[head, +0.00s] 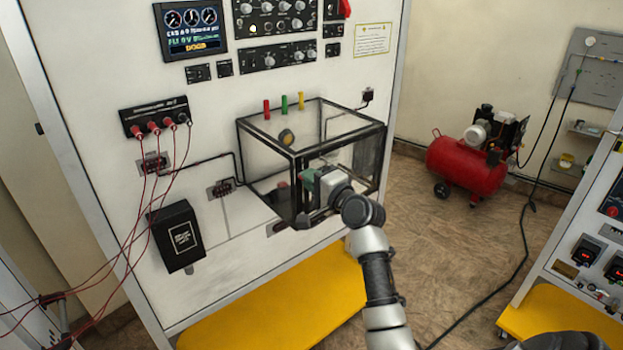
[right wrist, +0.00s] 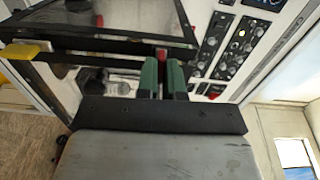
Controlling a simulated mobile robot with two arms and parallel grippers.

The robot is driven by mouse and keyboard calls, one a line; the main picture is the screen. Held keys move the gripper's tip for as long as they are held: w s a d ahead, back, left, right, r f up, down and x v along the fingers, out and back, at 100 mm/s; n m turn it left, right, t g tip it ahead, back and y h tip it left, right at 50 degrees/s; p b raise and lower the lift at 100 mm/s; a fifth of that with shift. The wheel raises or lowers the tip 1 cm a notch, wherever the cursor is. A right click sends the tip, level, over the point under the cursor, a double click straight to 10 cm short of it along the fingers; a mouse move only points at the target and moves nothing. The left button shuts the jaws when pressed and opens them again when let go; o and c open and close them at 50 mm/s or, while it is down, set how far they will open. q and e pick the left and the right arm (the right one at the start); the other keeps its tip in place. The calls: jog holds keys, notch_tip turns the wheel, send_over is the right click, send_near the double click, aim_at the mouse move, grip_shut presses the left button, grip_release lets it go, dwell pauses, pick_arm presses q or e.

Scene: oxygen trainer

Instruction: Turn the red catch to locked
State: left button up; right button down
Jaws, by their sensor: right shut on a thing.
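My right gripper (head: 309,180) reaches to the front of the clear, black-framed box (head: 338,150) on the white panel. In the right wrist view its two green fingers (right wrist: 163,76) are shut with a small red piece (right wrist: 162,54), apparently the red catch, showing between their tips at the box's black frame. The gripper hides this catch in the head view, so I cannot tell its position, locked or not.
Red, green and yellow tabs (head: 284,104) stand at the top back of the box. Red leads (head: 165,160) hang at the left of the panel. A yellow base (head: 285,312) juts out below. A red compressor (head: 465,165) stands on open floor to the right.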

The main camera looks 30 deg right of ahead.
jog(key=shift+f+m, duration=0.1)
jog(key=shift+m, duration=0.2)
jog(key=c, duration=1.3)
grip_release()
jog(key=shift+o, duration=0.2)
jog(key=s+b, duration=0.4)
jog(key=s, duration=0.7)
jog(key=shift+d, duration=0.45)
jog(key=shift+w, duration=0.1)
